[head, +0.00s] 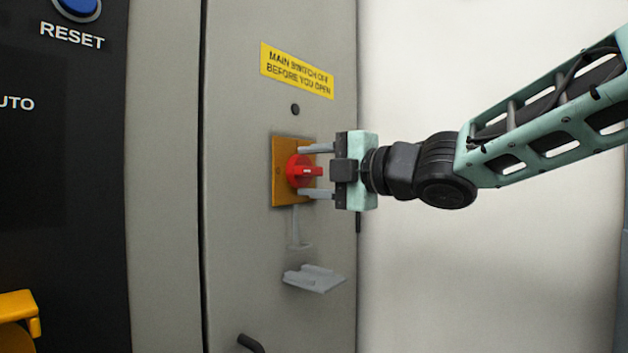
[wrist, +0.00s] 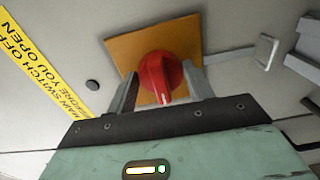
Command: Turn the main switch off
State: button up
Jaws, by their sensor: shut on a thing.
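The main switch is a red rotary knob (head: 300,171) on a yellow-orange plate (head: 279,193), fixed to a grey cabinet door. My gripper (head: 315,171) reaches in from the right, one finger above the knob and one below in the head view. In the wrist view the red knob (wrist: 160,75) sits between the two grey fingers of my gripper (wrist: 163,90), on the orange plate (wrist: 190,36). My gripper is shut on the knob. A white line on the knob's grip points toward my gripper's palm in the wrist view. The exact contact is partly hidden.
A yellow warning label (head: 297,70) and a small black button (head: 295,109) are above the switch. A grey bracket (head: 314,279) juts out below, with a dark handle (head: 251,343) lower down. A black panel with a blue reset button (head: 78,8) stands at left.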

dwell(0.4)
jog(key=o, duration=1)
jog(key=shift+c, duration=0.2)
jog(key=shift+d, duration=0.1)
jog(key=p+v, duration=0.1)
jog(key=v, duration=1.6)
jog(key=shift+p, duration=0.35)
jog(key=shift+s+f, duration=0.1)
jog(key=shift+f, duration=0.05)
